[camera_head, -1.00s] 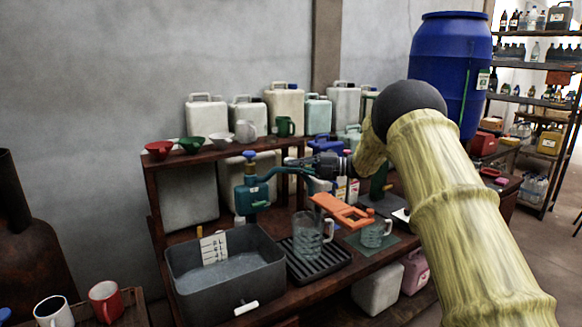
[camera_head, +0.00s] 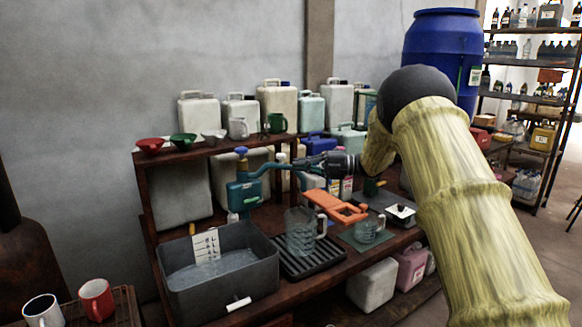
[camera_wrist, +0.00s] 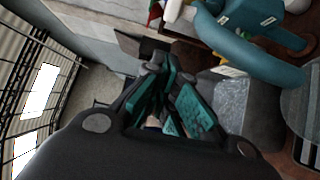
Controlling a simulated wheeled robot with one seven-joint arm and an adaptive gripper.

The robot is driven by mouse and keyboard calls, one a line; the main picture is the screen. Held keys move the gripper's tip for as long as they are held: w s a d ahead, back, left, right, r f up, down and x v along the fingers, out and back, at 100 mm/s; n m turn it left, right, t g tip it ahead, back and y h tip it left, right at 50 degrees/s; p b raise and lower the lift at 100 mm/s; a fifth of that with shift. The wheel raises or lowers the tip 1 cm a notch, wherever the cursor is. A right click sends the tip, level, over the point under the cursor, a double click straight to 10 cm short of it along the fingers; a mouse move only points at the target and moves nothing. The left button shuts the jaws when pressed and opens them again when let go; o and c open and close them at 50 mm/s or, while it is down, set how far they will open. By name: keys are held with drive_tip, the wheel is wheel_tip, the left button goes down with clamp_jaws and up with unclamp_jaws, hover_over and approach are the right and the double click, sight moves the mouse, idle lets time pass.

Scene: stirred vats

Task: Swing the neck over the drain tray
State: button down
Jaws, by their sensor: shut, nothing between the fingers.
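The teal pump (camera_head: 243,190) with a blue knob stands behind the grey tub. Its curved teal neck (camera_head: 268,170) reaches right from the body, and its far end lies close to my gripper. The neck also crosses the upper right of the wrist view (camera_wrist: 255,62). The black ribbed drain tray (camera_head: 328,265) sits right of the tub and carries a glass jug (camera_head: 299,235). My gripper (camera_head: 303,163) is beside the neck's end, above and behind the jug; in the wrist view its fingers (camera_wrist: 168,112) are closed and empty. Contact with the neck cannot be told.
The grey tub (camera_head: 262,282) holds liquid and a white marked gauge. An orange tool (camera_head: 335,208) and a second glass jug (camera_head: 368,230) lie to the right. A shelf (camera_head: 215,147) with bowls and mugs stands behind, with several canisters.

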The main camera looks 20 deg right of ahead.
drive_tip(key=v, duration=0.4)
drive_tip(key=shift+w+d+r, duration=0.15)
drive_tip(key=shift+d, duration=0.25)
